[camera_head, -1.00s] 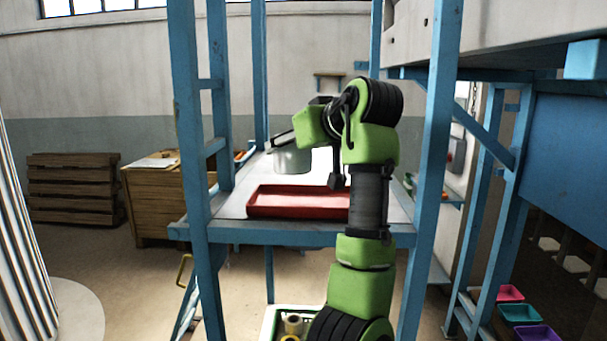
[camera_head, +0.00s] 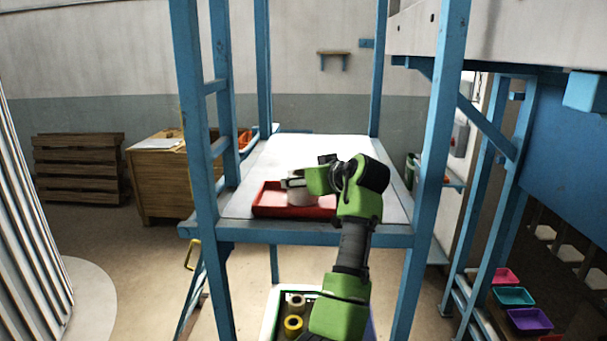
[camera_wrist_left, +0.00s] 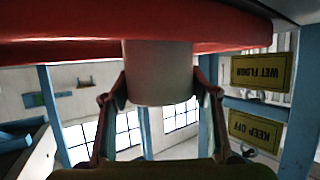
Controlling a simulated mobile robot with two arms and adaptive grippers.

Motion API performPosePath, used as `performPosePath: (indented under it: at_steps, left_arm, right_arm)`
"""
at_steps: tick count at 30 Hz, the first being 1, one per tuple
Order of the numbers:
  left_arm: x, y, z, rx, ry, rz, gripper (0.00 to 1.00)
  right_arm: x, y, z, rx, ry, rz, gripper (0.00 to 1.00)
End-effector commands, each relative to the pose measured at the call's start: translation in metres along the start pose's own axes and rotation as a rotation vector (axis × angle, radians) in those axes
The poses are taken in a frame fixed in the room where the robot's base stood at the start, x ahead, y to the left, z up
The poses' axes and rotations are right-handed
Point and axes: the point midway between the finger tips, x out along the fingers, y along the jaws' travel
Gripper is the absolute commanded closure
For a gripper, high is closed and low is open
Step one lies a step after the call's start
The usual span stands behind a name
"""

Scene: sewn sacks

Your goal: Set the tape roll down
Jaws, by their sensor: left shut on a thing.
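The tape roll, a pale grey-white cylinder (camera_head: 299,195), is at the red tray (camera_head: 290,212) on the white bench. My left gripper (camera_head: 291,182) is shut around it from the side. In the left wrist view the roll (camera_wrist_left: 160,75) sits between the two fingers, its sides against them, and one end meets the red tray (camera_wrist_left: 60,25). The tray wall hides part of the roll in the head view, so I cannot tell if it rests on the tray floor. My right gripper is not in view.
Blue posts (camera_head: 205,170) frame the bench on both sides. Below its front edge is a crate with yellow rolls (camera_head: 293,325). The white bench top (camera_head: 315,150) behind the tray is clear. Coloured bins (camera_head: 515,297) stand low at right.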

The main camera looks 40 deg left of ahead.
Motion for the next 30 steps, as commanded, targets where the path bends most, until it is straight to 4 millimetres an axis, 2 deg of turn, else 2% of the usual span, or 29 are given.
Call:
performPosePath:
  at_steps: [8,9,10,11,23,26,30]
  left_arm:
    - [0.001,0.0,0.004,0.0,0.001,0.0,0.68]
    - [0.001,0.0,0.003,0.0,0.0,0.0,0.4]
    - [0.001,0.0,0.003,0.0,0.0,0.0,0.32]
    - [0.001,0.0,0.003,0.0,0.0,0.0,0.28]
    - [-0.002,0.0,-0.001,-0.001,0.001,0.001,0.28]
    - [-0.012,0.001,0.003,-0.002,0.002,0.002,0.28]
    - [-0.04,0.001,0.005,-0.003,0.003,0.005,0.28]
  right_arm:
    - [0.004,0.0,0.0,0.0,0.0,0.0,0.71]
    - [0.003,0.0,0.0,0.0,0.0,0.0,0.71]
    - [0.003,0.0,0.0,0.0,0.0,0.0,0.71]
    - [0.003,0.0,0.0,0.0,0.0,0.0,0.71]
    - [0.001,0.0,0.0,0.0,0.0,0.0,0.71]
    - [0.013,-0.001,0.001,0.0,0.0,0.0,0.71]
    - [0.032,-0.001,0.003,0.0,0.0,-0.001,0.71]
